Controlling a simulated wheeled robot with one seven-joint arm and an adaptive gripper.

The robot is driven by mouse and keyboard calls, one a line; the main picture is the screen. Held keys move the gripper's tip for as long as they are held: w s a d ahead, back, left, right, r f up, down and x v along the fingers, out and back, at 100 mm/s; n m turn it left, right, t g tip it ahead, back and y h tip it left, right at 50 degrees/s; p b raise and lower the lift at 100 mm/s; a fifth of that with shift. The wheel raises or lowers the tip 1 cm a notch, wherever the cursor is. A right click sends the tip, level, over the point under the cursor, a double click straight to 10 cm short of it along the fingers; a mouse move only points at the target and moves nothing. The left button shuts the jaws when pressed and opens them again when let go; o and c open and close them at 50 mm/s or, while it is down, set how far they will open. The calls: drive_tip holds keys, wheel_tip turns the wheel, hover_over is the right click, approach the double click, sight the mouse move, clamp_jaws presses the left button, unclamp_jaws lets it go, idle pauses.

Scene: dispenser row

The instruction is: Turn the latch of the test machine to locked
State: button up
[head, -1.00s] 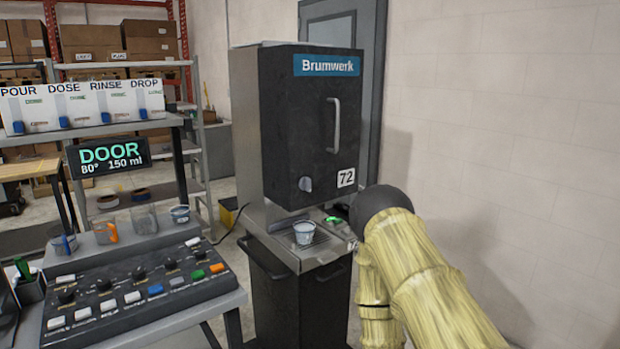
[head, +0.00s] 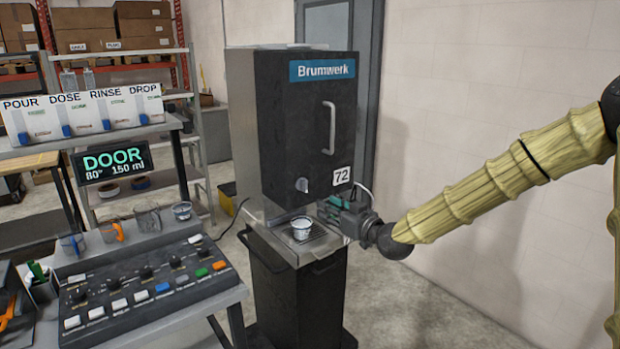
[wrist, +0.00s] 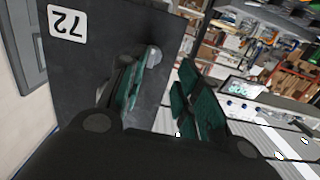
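The test machine (head: 285,120) is a dark cabinet marked Brumwerk, with a closed-looking door and a vertical handle (head: 331,129). Its latch (head: 302,185) is a small light-grey knob low on the door front; a rounded grey end, seemingly the latch (wrist: 153,57), shows in the wrist view beyond the finger at left. My gripper (head: 324,206) is right of the latch and a little lower, below the 72 label. In the wrist view my gripper (wrist: 163,92) has its green fingers apart with nothing between them. I see no contact with the latch.
A cup (head: 302,228) stands on the drip tray below the latch, close to my gripper. A control panel (head: 150,290) is on the table at left, under a DOOR display (head: 112,159). A plain wall is at right.

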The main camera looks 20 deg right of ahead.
sight(307, 182)
drive_tip(key=shift+t, duration=0.3)
drive_tip(key=shift+w+a+r+p, duration=0.45)
drive_tip(key=shift+w+r+p, duration=0.15)
drive_tip(key=shift+w, duration=1.2)
drive_tip(key=shift+w+a+r+p, duration=0.5)
drive_tip(key=shift+w+p, duration=0.15)
drive_tip(key=shift+w, duration=1.2)
drive_tip(key=shift+w+a+r+p, duration=0.45)
drive_tip(key=shift+w+r+p, duration=0.15)
drive_tip(key=shift+w, duration=1.2)
clamp_jaws()
